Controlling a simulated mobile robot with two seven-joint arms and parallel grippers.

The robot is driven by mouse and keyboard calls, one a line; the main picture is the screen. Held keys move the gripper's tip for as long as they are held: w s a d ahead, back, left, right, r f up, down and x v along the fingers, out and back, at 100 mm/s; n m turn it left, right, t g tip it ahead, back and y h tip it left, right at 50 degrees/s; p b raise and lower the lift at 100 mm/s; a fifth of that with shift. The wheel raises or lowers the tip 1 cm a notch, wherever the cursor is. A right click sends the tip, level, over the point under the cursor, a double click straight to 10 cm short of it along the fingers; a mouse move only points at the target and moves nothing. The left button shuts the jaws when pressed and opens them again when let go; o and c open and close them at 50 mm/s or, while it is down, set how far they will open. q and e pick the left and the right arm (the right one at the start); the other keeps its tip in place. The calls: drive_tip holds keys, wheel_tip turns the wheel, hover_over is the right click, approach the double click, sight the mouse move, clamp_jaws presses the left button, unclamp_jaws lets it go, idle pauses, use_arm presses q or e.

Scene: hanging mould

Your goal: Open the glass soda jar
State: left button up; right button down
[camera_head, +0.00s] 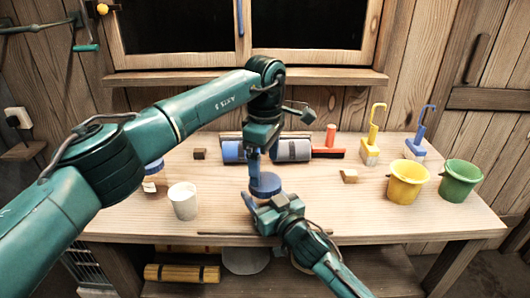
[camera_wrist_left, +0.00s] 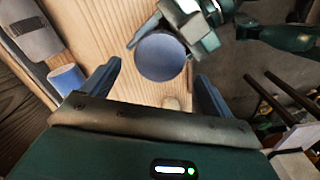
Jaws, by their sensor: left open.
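The glass soda jar shows mainly by its round blue lid (camera_head: 265,184), near the middle front of the table; the lid also shows from above in the left wrist view (camera_wrist_left: 162,57). The glass below is mostly hidden by my right gripper. My left gripper (camera_head: 256,170) points down close above the lid. In the left wrist view, its fingers (camera_wrist_left: 157,92) are wide apart and empty, with the lid just beyond them. My right gripper (camera_head: 268,203) comes from the front, its fingers on either side of the jar below the lid. Whether they press on the glass is unclear.
A white cup (camera_head: 183,201) stands left on the table (camera_head: 225,218). Blue and grey rollers (camera_head: 292,150) and a red brush (camera_head: 328,153) lie behind. Yellow (camera_head: 407,182) and green (camera_head: 460,181) buckets stand right. A partly hidden blue-topped thing (camera_head: 153,166) is behind my left arm.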

sight(265, 181)
use_arm(q)
drive_tip(key=shift+f, duration=2.4)
drive_tip(key=c, duration=1)
drive_tip(key=n, duration=0.3)
drive_tip(key=o, duration=1.1)
drive_tip(key=shift+r, duration=0.15)
